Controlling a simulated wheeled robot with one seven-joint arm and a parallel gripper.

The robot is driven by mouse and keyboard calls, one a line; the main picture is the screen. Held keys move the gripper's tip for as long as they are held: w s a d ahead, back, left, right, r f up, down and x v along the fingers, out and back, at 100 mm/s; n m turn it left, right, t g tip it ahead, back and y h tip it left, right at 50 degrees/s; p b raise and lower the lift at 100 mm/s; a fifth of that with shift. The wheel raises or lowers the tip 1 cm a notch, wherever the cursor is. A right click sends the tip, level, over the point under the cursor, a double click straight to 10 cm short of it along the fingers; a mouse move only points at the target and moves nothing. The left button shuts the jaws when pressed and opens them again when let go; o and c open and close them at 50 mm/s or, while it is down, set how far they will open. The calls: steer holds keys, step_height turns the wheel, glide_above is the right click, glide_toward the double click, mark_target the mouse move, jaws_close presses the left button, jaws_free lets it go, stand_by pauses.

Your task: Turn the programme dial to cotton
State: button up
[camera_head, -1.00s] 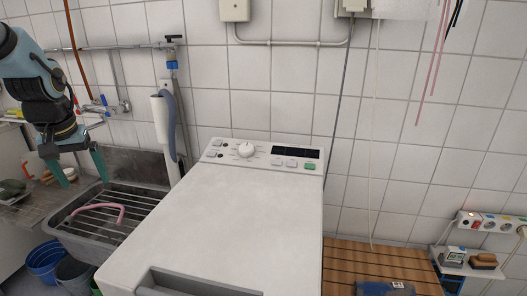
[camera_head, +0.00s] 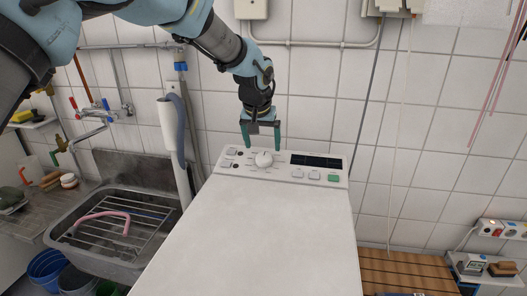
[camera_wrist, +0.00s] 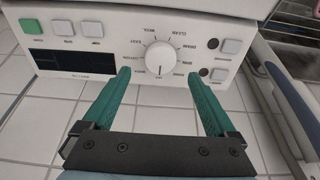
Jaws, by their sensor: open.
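The white programme dial (camera_head: 264,159) sits on the control panel at the back of the white top-loading washing machine (camera_head: 250,220). My gripper (camera_head: 262,148) is open and points down just behind and above the dial. In the wrist view its green fingers (camera_wrist: 160,75) stand wide apart, one to each side of the dial, and appear not to touch it.
The panel also has a dark display (camera_head: 316,160), a green button (camera_head: 333,178) and several pale buttons. A sink (camera_head: 110,225) with a rack and pink hose stands left. A grey-blue hose (camera_head: 180,130) hangs beside the machine. The tiled wall is close behind.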

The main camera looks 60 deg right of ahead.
mark_target(264, 157)
steer(key=shift+p+x, duration=0.6)
steer(key=shift+x, duration=2.1)
steer(key=shift+w, duration=0.1)
steer(key=c, duration=1.4)
steer(key=shift+o, duration=0.2)
